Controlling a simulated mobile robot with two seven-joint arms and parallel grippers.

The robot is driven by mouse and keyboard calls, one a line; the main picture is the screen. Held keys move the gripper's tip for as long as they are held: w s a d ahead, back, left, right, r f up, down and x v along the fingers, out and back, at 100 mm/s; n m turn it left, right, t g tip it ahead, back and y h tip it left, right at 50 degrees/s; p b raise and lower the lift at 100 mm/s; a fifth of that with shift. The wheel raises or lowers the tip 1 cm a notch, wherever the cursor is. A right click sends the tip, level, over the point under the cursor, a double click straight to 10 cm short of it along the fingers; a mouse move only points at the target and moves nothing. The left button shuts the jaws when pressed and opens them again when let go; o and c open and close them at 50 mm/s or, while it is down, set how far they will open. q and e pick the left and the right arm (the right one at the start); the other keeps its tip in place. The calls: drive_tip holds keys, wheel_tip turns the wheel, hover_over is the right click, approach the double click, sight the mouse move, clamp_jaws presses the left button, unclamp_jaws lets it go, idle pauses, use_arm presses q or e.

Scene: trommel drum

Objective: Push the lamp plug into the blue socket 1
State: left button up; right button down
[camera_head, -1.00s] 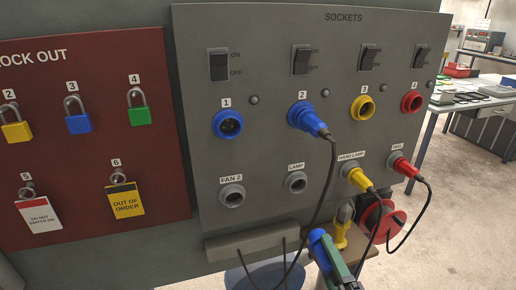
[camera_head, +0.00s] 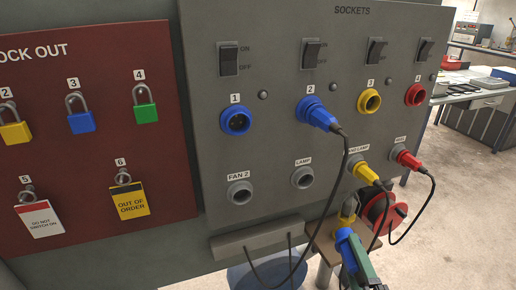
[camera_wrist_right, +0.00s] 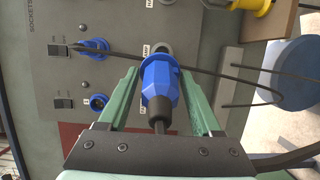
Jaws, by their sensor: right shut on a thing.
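Blue socket 1 (camera_head: 235,121) is on the upper left of the grey sockets panel, under label 1. It is empty, and it also shows at the left of the right wrist view (camera_wrist_right: 98,102). My right gripper (camera_head: 356,258) is low in front of the panel, right of and below socket 1. Its green fingers are shut on a blue plug (camera_wrist_right: 158,88), which I take for the lamp plug. The plug's blue end also shows in the head view (camera_head: 346,240). It is apart from socket 1. My left gripper is not in view.
Another blue plug (camera_head: 318,114) sits in socket 2, its black cable hanging down. Yellow (camera_head: 368,173) and red (camera_head: 405,158) plugs with cables are at the lower right. A red cable reel (camera_head: 378,216) stands near my right gripper. The lamp outlet (camera_head: 303,177) is empty.

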use_arm(q)
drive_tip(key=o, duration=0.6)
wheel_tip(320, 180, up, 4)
drive_tip(key=p, duration=0.4)
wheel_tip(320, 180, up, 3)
drive_tip(key=p, duration=0.3)
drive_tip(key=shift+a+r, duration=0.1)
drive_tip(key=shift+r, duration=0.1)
use_arm(e)
drive_tip(key=w+a+r+n+y, duration=0.1)
drive_tip(key=w+a+r, duration=0.3)
drive_tip(key=a+r, duration=0.5)
drive_tip(key=w+a+r+n+y, duration=0.2)
drive_tip(key=w+a+r+y, duration=0.2)
drive_tip(key=a+r, duration=0.5)
drive_tip(key=shift+w+r+n+g+y, duration=0.3)
drive_tip(key=shift+w+r+g, duration=0.15)
drive_tip(key=shift+w, duration=0.25)
